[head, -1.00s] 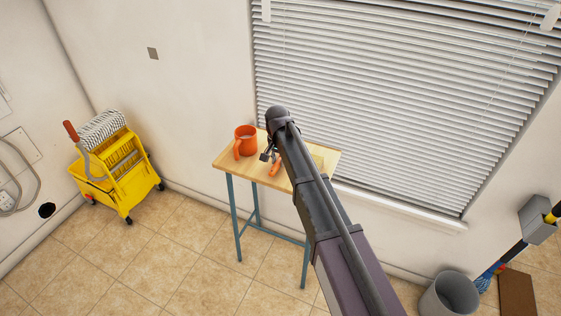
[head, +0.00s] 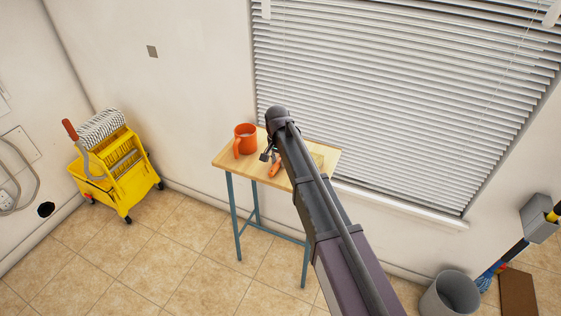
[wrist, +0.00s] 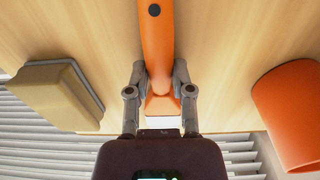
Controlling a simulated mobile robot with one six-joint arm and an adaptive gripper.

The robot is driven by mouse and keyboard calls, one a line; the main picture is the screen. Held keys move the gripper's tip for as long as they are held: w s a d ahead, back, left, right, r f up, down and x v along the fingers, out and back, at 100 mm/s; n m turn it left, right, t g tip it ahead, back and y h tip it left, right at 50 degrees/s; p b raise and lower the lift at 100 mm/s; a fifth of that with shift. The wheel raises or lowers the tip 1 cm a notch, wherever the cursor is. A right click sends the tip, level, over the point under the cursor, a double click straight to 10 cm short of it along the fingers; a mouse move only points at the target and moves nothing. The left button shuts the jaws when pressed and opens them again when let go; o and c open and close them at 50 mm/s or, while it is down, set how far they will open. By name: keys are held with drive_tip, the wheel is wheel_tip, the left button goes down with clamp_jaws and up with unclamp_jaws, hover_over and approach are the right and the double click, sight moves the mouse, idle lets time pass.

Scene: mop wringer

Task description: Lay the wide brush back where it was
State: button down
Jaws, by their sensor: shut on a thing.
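The wide brush has an orange handle, seen in the wrist view (wrist: 157,40) with a hole near its end. The handle runs away from me over the wooden tabletop, and its wider part is near my gripper. My gripper (wrist: 159,84) is shut on the brush. In the head view my gripper (head: 268,156) is low over the small table (head: 228,163), and part of the orange brush (head: 276,169) shows beside it; my arm hides the rest. I cannot tell whether the brush touches the tabletop. The bristles are not clearly visible.
A beige block with a grey layer (wrist: 55,93) lies on the other side. A blind (head: 400,90) hangs behind. A yellow mop bucket (head: 120,180) stands left.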

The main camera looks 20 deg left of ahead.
drive_tip(key=shift+f, duration=0.2)
drive_tip(key=shift+c, duration=2.1)
unclamp_jaws()
